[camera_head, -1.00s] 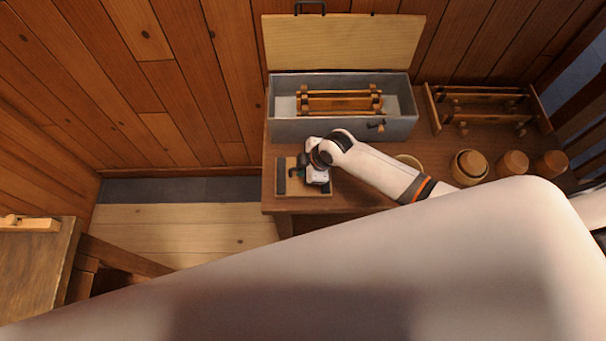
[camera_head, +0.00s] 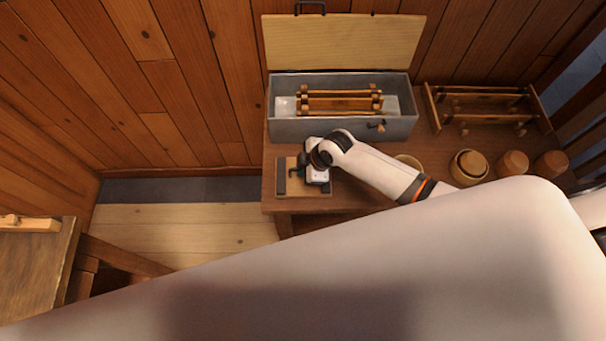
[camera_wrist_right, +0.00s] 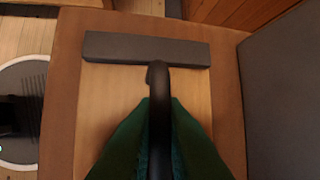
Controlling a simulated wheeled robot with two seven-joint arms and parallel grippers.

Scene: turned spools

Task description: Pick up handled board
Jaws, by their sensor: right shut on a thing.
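The handled board is a light wooden board (camera_head: 291,188) with a dark grey strip along its left end, lying on the table in front of the grey box. In the right wrist view, the board (camera_wrist_right: 110,95) has the dark strip across its far end and a black handle (camera_wrist_right: 158,90) standing up along its middle. My right gripper (camera_head: 301,171) is over the board. Its green fingers (camera_wrist_right: 160,140) are on either side of the black handle and shut on it. The board looks flat on the table. My left gripper does not show.
A grey box (camera_head: 345,129) with its lid open stands behind the board and holds a wooden rack (camera_head: 340,101). Another wooden rack (camera_head: 485,106) and several round wooden pots (camera_head: 469,167) are to the right. My pale arm covers the foreground.

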